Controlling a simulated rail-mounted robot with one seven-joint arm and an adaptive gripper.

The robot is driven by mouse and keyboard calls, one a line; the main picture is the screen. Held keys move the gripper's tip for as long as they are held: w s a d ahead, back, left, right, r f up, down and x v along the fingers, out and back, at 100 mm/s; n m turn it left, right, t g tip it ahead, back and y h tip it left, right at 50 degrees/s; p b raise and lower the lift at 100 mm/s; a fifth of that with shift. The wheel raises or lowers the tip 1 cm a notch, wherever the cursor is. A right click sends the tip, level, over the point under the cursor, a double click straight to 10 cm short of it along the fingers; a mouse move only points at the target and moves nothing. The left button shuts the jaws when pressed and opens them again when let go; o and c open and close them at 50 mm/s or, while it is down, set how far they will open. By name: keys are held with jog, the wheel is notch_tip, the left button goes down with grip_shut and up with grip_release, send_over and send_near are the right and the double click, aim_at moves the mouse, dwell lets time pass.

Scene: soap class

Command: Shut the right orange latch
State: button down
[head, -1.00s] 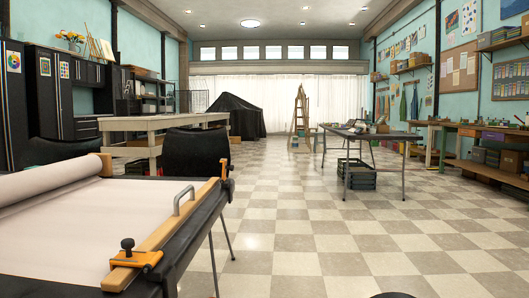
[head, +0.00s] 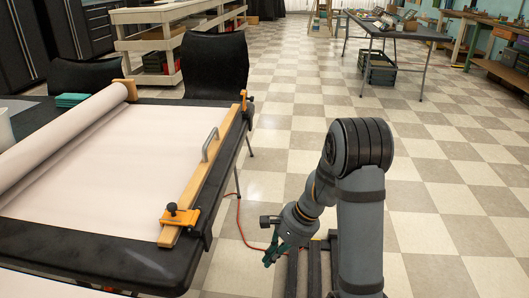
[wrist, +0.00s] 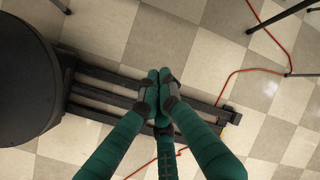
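Two orange latches sit at the ends of a wooden bar (head: 205,170) along the table's right edge. The near latch (head: 180,220) has a black knob and lies across the bar's near end. The far latch (head: 246,106) is small at the bar's far end, and its position is hard to read. I cannot tell which one the task calls right. My gripper (head: 272,255) hangs low over the floor, right of the table and apart from both latches. In the wrist view its green fingers (wrist: 160,88) meet at the tips with nothing between them.
The black table (head: 120,258) carries pale paper from a roll (head: 70,130). A metal handle (head: 209,145) stands on the bar. Black chairs (head: 214,68) stand behind. A red cable (head: 238,220) lies on the floor beside my rail (wrist: 110,88).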

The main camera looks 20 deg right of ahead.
jog(key=w+d+r+m+t+y+p, duration=0.1)
jog(key=w+d+r+m+t, duration=0.4)
jog(key=w+r, duration=0.35)
jog(key=w+d+r+m+t+y+p, duration=0.1)
jog(key=w+d+r+m+t+p, duration=0.1)
jog(key=w+d+r+t, duration=0.5)
jog(key=w+d+r+n+t+h, duration=0.1)
jog(key=w+d+r+t, duration=0.1)
jog(key=r, duration=0.5)
jog(key=w+d+r+t+h, duration=0.1)
jog(key=w+d+r+t, duration=0.1)
jog(key=d+r, duration=0.2)
notch_tip(320, 180, up, 4)
jog(key=shift+f+n+t+b, duration=0.15)
jog(key=shift+n+t+b, duration=0.15)
jog(key=shift+n+t, duration=0.1)
jog(key=a+x, duration=0.2)
jog(key=x, duration=1.1)
jog(key=shift+s+a, duration=0.25)
jog(key=shift+s, duration=0.1)
